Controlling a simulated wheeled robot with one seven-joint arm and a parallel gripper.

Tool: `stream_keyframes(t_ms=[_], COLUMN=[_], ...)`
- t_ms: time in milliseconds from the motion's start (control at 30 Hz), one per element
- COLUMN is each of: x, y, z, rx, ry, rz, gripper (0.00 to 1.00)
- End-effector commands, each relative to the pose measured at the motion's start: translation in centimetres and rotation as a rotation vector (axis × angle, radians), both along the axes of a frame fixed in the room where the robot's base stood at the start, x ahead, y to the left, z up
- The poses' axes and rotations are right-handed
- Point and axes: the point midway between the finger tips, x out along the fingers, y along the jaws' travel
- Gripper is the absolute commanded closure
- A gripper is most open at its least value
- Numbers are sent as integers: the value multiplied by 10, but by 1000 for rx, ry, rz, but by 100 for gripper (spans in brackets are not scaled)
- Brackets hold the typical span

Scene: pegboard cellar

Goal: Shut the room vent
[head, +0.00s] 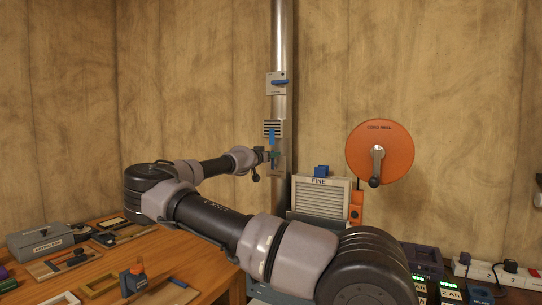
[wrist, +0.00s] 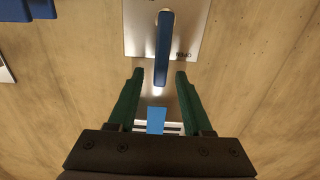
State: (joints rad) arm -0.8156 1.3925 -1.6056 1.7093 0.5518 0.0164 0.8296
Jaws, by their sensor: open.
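On the metal pipe (head: 283,40), a slatted vent (head: 273,124) has a blue strip (head: 271,137) hanging at its front. Below it, partly hidden by my gripper, is a pale plate. The blue strip (wrist: 155,118) and slats show between my fingers there. My gripper (wrist: 158,72) is open, its green fingers on either side of the lever's end, with gaps on both sides. In the head view my gripper (head: 274,156) is just below the vent.
A plate with another blue handle (head: 280,82) is higher on the pipe. A slatted filter box marked FINE (head: 320,197) and an orange cord reel (head: 380,140) are to the right. A cluttered wooden bench (head: 150,255) is at left. Open air lies left of the pipe.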

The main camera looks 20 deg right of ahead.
Motion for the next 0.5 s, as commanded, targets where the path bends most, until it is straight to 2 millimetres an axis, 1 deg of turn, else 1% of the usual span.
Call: stream_keyframes(t_ms=[33,67,100,133,167,500], x=[0,0,0,0,0,0], y=[0,0,0,0,0,0], z=[0,0,0,0,0,0], rx=[0,0,0,0,0,0], ry=[0,0,0,0,0,0], rz=[0,0,0,0,0,0], gripper=[54,65,81,92,100,100])
